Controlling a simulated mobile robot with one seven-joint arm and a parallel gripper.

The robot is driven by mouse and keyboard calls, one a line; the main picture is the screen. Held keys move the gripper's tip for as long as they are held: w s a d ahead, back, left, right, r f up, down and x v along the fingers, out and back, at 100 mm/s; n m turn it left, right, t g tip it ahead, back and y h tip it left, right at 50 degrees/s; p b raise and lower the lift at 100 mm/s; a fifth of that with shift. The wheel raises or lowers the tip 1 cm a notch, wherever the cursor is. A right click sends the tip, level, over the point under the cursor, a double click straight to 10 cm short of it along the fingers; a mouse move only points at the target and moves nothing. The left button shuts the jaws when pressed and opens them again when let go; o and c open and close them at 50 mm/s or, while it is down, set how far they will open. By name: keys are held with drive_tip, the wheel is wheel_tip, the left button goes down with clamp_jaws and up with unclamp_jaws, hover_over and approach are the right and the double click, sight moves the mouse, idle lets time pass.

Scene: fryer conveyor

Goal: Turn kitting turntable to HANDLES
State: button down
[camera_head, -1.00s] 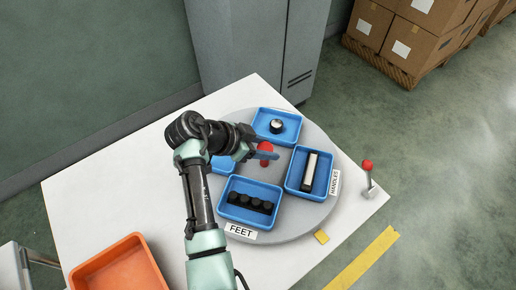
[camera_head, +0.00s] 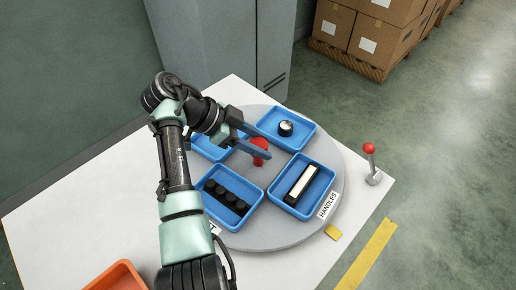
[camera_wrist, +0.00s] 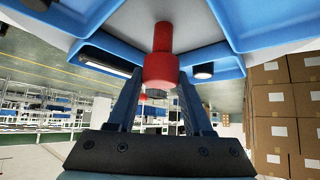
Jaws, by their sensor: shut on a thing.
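The grey kitting turntable (camera_head: 330,160) stands on a white table and carries several blue trays. Its red centre knob (camera_head: 260,151) is between the fingers of my gripper (camera_head: 258,143), which is shut on it. The wrist view shows the red knob (camera_wrist: 160,70) between both fingers. The HANDLES label (camera_head: 327,205) is at the lower right rim, a little above a yellow marker (camera_head: 333,232) at the table edge. The HANDLES tray (camera_head: 327,178) holds a black and white bar. The FEET label is mostly hidden behind my arm.
The FEET tray (camera_head: 256,190) holds several black feet; the far tray (camera_head: 308,138) holds a round knob. A red-topped lever (camera_head: 372,165) stands right of the turntable. An orange bin (camera_head: 118,277) is at front left. A grey cabinet and stacked boxes are behind.

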drive_tip(key=shift+m+g+b, duration=0.7)
drive_tip(key=shift+m+b, duration=0.2)
drive_tip(key=shift+b, duration=0.3)
drive_tip(key=shift+c, duration=1.5)
unclamp_jaws()
drive_tip(key=p+v, duration=0.2)
drive_tip(key=v, duration=1.1)
drive_tip(key=shift+s, duration=0.1)
